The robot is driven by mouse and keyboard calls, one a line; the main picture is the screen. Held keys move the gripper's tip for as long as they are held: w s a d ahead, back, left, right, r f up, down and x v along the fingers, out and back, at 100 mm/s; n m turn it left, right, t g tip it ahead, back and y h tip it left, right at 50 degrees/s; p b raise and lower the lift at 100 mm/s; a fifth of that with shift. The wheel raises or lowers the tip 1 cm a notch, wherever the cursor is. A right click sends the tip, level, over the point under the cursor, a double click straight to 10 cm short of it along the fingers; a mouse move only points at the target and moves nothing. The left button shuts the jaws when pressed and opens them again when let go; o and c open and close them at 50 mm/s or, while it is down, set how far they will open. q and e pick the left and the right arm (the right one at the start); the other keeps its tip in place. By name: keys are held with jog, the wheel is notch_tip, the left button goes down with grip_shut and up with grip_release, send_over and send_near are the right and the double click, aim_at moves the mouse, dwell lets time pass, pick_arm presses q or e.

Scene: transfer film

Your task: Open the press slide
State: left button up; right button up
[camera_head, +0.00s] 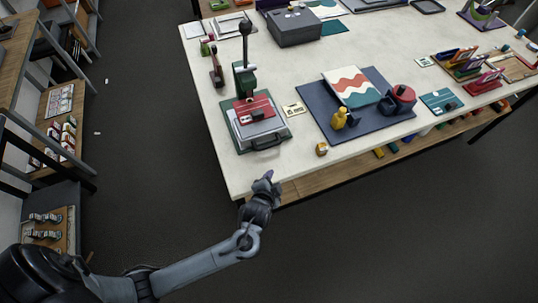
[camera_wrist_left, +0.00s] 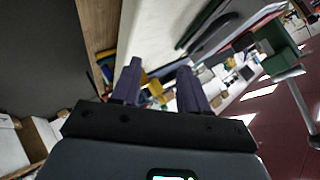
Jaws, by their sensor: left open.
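The press (camera_head: 244,80) is green with a tall black-knobbed lever and stands near the table's left front corner. Its slide (camera_head: 244,127) is a pale plate with a red block above it, on a green base. A black handle (camera_head: 268,143) is on the slide's front side, facing the table's front edge. My left gripper (camera_head: 266,183) is at the front edge of the table, below and apart from the handle. In the left wrist view its two purple fingers (camera_wrist_left: 159,82) are spread with nothing held between them. Part of the press shows at the upper right there. My right gripper is not seen.
Right of the press, a dark blue mat (camera_head: 318,119) holds a wavy-striped print (camera_head: 352,86), a yellow bottle (camera_head: 339,119) and a red round container (camera_head: 402,96). A small orange-brown item (camera_head: 322,149) sits near the front edge. A grey box (camera_head: 295,27) stands behind.

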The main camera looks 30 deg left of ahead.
aim_at(269, 147)
pick_arm(q)
jog(key=w+a+f+m+t+y+b, duration=0.1)
jog(key=w+a+y+b, duration=0.1)
jog(key=w+a+f+m+t+y+b, duration=0.1)
jog(key=w+a+f+m+y, duration=0.1)
jog(key=shift+w+t+b, duration=0.1)
jog(key=shift+t+b, duration=0.2)
jog(key=shift+b, duration=0.05)
jog(key=shift+w+a+r+m+t+y, duration=0.15)
jog(key=shift+w+a+m+t+y, duration=0.25)
jog(key=shift+y, duration=0.3)
jog(key=b+x, duration=0.1)
jog(key=x, duration=0.9)
jog(key=shift+a+b, duration=0.2)
jog(key=shift+b, duration=0.15)
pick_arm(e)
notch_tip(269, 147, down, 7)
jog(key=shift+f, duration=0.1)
pick_arm(q)
grip_shut()
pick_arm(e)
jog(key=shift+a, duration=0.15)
